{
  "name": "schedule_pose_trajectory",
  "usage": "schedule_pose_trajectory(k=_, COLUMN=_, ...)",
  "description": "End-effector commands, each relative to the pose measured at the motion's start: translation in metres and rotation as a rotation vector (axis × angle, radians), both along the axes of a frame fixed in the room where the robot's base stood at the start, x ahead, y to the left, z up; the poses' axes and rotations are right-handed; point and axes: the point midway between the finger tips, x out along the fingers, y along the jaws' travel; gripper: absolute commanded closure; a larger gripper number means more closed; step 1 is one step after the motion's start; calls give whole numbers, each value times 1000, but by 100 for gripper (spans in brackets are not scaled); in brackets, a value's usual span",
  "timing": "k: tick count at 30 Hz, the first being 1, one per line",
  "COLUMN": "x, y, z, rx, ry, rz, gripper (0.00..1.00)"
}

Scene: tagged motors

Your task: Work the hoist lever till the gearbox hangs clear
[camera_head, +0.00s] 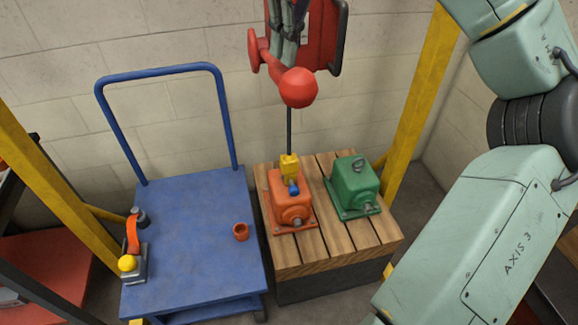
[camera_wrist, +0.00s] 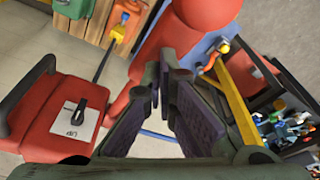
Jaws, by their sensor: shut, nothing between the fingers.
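The hoist lever ends in a large red ball (camera_head: 298,87), which also fills the top of the wrist view (camera_wrist: 208,10). My gripper (camera_head: 287,48) is behind and above the ball in the head view. In the wrist view my gripper (camera_wrist: 164,78) has its fingers together and empty, just below the ball; I cannot tell whether they touch the lever. An orange gearbox-like unit (camera_head: 291,203) sits on the slatted wooden stand (camera_head: 323,249). A yellow block (camera_head: 289,165) on its top meets the dark hoist line (camera_head: 289,130).
A red hoist housing (camera_wrist: 48,120) bears a white label. A green unit (camera_head: 355,185) with a top ring shares the stand. Yellow posts (camera_head: 420,100) flank the area.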

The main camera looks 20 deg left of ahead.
Motion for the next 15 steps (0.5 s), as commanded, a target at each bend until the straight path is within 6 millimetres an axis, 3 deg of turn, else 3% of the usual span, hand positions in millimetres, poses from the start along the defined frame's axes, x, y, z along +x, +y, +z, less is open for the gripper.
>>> schedule_pose_trajectory(k=5, x=0, y=0, z=-13, rx=0, ry=0, rz=1, gripper=100)
schedule_pose_trajectory(k=15, x=0, y=0, z=-14, rx=-1, ry=0, rz=0, gripper=100)
